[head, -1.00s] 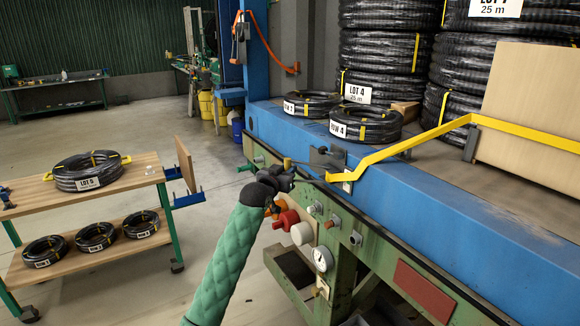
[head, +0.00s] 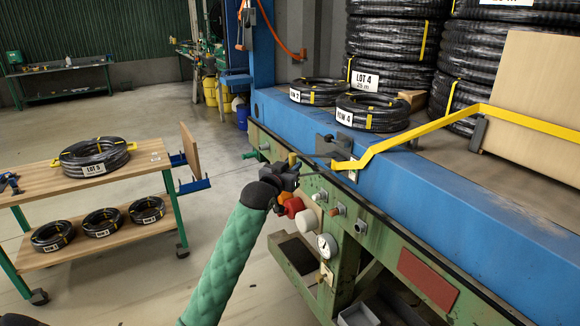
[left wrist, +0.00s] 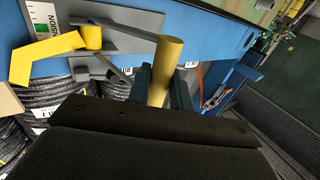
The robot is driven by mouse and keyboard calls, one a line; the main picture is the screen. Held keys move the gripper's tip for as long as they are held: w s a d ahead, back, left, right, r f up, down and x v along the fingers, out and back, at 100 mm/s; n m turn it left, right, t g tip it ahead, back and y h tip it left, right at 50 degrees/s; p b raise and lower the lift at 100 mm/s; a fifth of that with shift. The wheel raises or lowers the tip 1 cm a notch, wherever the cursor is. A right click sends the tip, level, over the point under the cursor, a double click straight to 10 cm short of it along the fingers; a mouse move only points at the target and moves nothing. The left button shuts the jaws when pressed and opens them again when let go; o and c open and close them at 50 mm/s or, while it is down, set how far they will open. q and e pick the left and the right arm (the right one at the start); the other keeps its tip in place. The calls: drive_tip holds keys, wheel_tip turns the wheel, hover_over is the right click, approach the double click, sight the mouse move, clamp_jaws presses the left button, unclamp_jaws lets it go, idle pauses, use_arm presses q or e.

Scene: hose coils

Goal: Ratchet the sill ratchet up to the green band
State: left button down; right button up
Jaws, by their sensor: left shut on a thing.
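The sill ratchet (head: 332,146) is a dark grey bracket on the blue sill, with a yellow strap (head: 425,132) running from it to the right. My left gripper (head: 291,170) is shut on the ratchet's yellow handle, just left of the bracket. In the left wrist view the handle (left wrist: 166,62) is a yellow cylinder between my two fingers (left wrist: 160,90). A white plate lettered "...NSION" (left wrist: 41,20) with a green patch shows at upper left there. I cannot read the tension from it. My right gripper is not in view.
Two labelled hose coils (head: 372,112) lie on the sill platform before tall coil stacks (head: 395,45). Below the sill is a green panel with knobs and a gauge (head: 327,246). A wooden cart (head: 150,158) with coils stands left. Open floor lies between cart and panel.

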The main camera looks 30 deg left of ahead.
use_arm(q)
drive_tip(key=shift+d, duration=0.25)
drive_tip(key=c, duration=1.4)
unclamp_jaws()
drive_tip(key=shift+d, duration=0.1)
drive_tip(key=shift+o, duration=0.5)
drive_tip(key=shift+w+d, duration=0.15)
drive_tip(key=s+b, duration=0.3)
drive_tip(key=s, duration=0.5)
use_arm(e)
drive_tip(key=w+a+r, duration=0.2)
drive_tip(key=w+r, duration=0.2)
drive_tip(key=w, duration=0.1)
use_arm(q)
drive_tip(key=shift+c, duration=0.3)
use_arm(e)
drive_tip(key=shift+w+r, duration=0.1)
